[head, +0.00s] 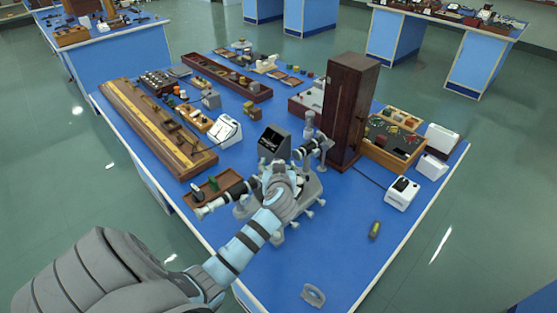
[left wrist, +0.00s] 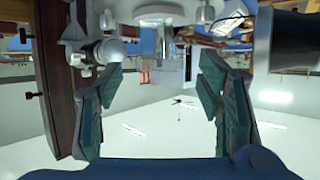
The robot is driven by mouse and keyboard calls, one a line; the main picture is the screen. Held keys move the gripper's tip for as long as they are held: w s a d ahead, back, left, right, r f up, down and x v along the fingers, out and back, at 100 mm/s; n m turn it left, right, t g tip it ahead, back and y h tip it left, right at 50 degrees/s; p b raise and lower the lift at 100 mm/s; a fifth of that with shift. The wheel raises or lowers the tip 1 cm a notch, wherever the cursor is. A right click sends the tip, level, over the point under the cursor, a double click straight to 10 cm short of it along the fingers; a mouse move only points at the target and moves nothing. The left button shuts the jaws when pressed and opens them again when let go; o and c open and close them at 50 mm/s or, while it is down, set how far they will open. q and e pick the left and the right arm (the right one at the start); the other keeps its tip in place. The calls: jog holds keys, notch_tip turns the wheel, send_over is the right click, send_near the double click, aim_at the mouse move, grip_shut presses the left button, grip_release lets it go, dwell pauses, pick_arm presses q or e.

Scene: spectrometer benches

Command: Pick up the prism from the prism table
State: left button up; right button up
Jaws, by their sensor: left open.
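The spectrometer (head: 308,190) stands on the blue bench in the head view, with my left arm reaching over it. My left gripper (head: 281,166) is above its centre and hides the prism table and prism there. The left wrist view looks upside down. In it, the clear, glassy prism (left wrist: 174,68) shows against the pale round prism table (left wrist: 160,12). My left gripper (left wrist: 160,100) is open, its green-padded fingers on either side of the prism's line, apart from it. I cannot tell how far the prism is from the fingertips. My right gripper is not in view.
A tall dark wooden cabinet (head: 349,110) stands just right of the spectrometer. A dark box (head: 274,142) is behind it, and a long wooden rack (head: 158,128) lies left. A white device (head: 402,193) is at right. The front bench holds a small grey protractor-like piece (head: 312,294) and free room.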

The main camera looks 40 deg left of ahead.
pick_arm(q)
jog(key=x, duration=0.3)
jog(key=shift+c, duration=0.8)
jog(key=shift+d, duration=0.1)
jog(key=c, duration=1.1)
